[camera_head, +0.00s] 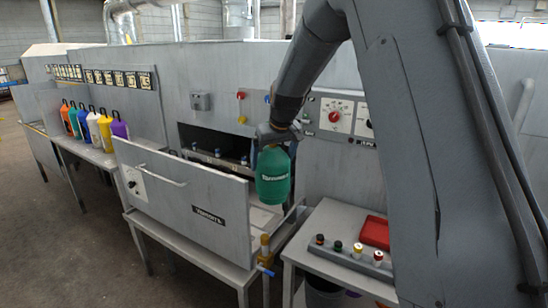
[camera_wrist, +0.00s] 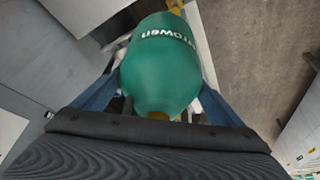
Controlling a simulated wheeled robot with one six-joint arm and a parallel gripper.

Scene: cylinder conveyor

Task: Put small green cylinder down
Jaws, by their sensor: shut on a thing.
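The green cylinder (camera_head: 273,176) is upright with white lettering on its side. My gripper (camera_head: 275,135) is shut on its top end and holds it in front of the opening in the grey machine. In the wrist view the green cylinder (camera_wrist: 160,65) sits between the two blue fingers of my gripper (camera_wrist: 165,100). The cylinder hangs over the conveyor bed (camera_head: 262,218) behind the grey front panel (camera_head: 185,200). I cannot tell how much gap there is between its base and the bed.
A side table (camera_head: 330,240) at the right holds a red tray (camera_head: 376,232) and small capped items (camera_head: 357,251). A yellow valve (camera_head: 265,247) stands at the panel's right end.

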